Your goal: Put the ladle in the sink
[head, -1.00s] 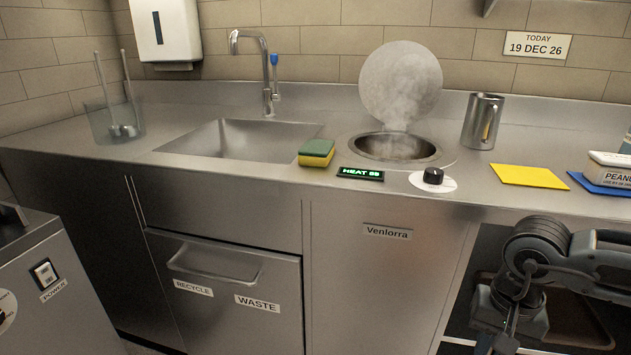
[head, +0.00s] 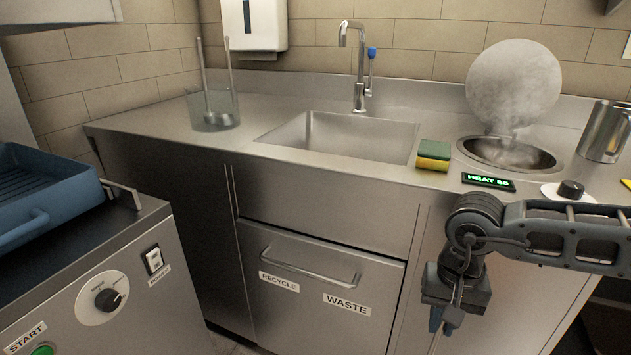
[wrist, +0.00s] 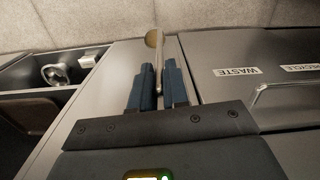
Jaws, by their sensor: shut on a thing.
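The sink (head: 335,134) is a square steel basin set in the counter, with a tap behind it. My gripper (wrist: 159,70) is shut on the ladle (wrist: 155,40). In the wrist view the ladle's thin handle runs between the two dark fingers, and its round end shows beyond the tips. In the head view my gripper (head: 446,318) hangs low in front of the cabinet, below the counter's front edge and right of the sink.
A green and yellow sponge (head: 434,155) lies right of the sink. A steaming well (head: 510,154) with a raised round lid stands farther right. A clear container (head: 213,110) with long-handled utensils stands left of the sink. A machine with a blue tray (head: 45,200) is at front left.

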